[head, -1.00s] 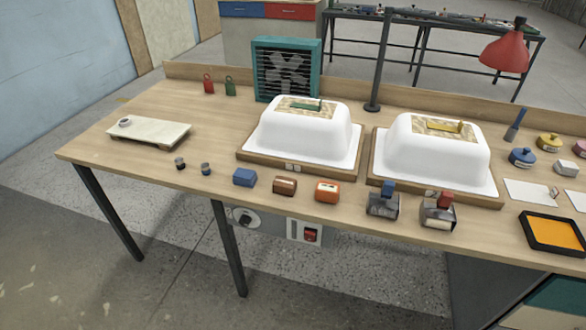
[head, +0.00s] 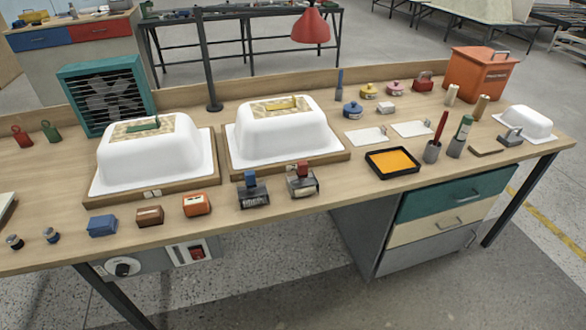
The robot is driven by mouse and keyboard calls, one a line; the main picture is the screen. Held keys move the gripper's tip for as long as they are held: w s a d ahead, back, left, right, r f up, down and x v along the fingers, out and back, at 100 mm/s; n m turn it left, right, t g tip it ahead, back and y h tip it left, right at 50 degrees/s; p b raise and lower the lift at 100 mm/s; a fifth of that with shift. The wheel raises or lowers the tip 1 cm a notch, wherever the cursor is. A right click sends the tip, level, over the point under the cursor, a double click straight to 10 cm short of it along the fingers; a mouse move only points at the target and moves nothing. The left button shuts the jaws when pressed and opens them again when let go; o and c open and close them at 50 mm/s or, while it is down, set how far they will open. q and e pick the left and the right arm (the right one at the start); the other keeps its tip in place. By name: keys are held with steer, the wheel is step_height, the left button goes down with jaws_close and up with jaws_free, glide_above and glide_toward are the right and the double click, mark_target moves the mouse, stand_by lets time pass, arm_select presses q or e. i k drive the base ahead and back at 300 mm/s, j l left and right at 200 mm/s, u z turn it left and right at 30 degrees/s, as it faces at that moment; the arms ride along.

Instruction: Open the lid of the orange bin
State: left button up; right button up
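The orange bin (head: 478,78) stands at the back right corner of the workbench in the head view. It is box-shaped, with a dark label on its front. Its orange lid (head: 482,56) lies on top and looks shut, with a dark handle (head: 500,53) on it. Neither of my grippers shows in the head view, so whether they are open or shut is hidden.
Two white tub shells (head: 152,158) (head: 285,128) on wooden boards fill the bench's left and middle. A smaller white shell (head: 526,121), two tan cylinders (head: 451,95) (head: 480,107) and a red box (head: 424,82) stand near the bin. A red lamp (head: 311,25) hangs behind.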

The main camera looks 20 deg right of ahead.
mark_target(483, 55)
steer(key=z, duration=1.65)
steer(key=i+l+z, duration=0.35)
steer(key=i, duration=0.3)
steer(key=i+l+z, duration=0.35)
steer(key=i, duration=0.35)
steer(key=i+z, duration=0.35)
steer(key=i, duration=0.4)
steer(key=i+l, duration=0.1)
steer(key=i, duration=1.15)
steer(key=i+u, duration=0.35)
steer(key=i+l+u, duration=0.2)
steer(key=u, duration=0.2)
steer(key=i+l+u, duration=0.35)
steer(key=k+j, duration=0.1)
